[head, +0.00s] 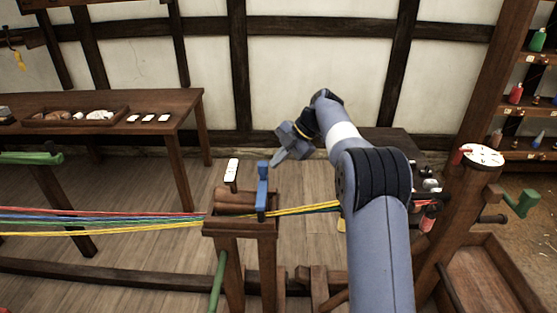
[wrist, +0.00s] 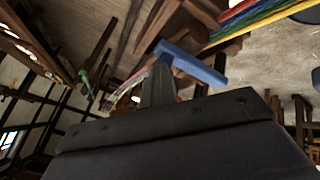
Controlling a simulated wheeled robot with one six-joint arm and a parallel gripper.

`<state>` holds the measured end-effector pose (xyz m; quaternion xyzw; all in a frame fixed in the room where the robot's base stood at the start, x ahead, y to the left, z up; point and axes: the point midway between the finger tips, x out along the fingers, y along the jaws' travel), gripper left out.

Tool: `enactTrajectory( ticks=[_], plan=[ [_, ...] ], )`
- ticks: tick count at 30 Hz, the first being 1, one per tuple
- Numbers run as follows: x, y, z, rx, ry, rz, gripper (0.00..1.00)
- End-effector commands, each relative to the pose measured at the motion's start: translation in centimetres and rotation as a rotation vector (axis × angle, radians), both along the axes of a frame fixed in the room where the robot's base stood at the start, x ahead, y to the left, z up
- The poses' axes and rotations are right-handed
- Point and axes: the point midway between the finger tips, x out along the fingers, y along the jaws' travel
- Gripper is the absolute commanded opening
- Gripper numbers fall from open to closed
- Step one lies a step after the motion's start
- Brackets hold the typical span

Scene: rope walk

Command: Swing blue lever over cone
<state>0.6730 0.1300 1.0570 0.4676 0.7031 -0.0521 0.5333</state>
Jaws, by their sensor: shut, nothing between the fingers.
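The blue lever (head: 262,190) stands upright at the right end of a wooden stand (head: 240,228). A brown wooden piece, probably the cone (head: 235,197), lies in the stand's top to the left of the lever; its shape is hard to make out. My gripper (head: 280,157) is shut and empty, above and slightly right of the lever's top in the head view. In the wrist view the lever (wrist: 192,64) shows as a blue bar just beyond my shut fingers (wrist: 158,82). I cannot tell whether the fingers touch it.
Red, blue, green and yellow strands (head: 110,222) run to the stand from the left, and a rope leaves it to the right. A white tag (head: 232,170) stands beside the lever. A post with a white dial (head: 482,155) is at the right, a table (head: 110,110) at the back left.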

Motion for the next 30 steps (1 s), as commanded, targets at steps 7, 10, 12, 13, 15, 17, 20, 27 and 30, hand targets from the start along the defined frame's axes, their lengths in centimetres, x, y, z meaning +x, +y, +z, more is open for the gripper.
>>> enactTrajectory(
  ticks=[7, 10, 12, 13, 15, 17, 20, 27, 30],
  plan=[
    [0.0, -0.5, 0.8, 0.001, -0.002, 0.000, 0.00],
    [0.0, -1.6, 2.1, 0.001, -0.003, -0.003, 0.00],
    [0.1, -2.5, 3.3, 0.001, -0.005, -0.002, 0.00],
    [0.1, -2.9, 3.8, 0.001, -0.005, -0.002, 0.00],
    [0.0, -3.8, 5.0, 0.001, -0.003, -0.002, 0.00],
    [0.0, -4.5, 5.9, 0.000, -0.002, -0.002, 0.00],
    [0.0, -5.5, 7.2, 0.000, -0.002, -0.002, 0.00],
    [-0.1, -6.5, 8.6, 0.001, 0.000, -0.001, 0.00],
    [-0.1, -6.6, 8.6, 0.001, 0.001, 0.000, 0.00]
  ],
)
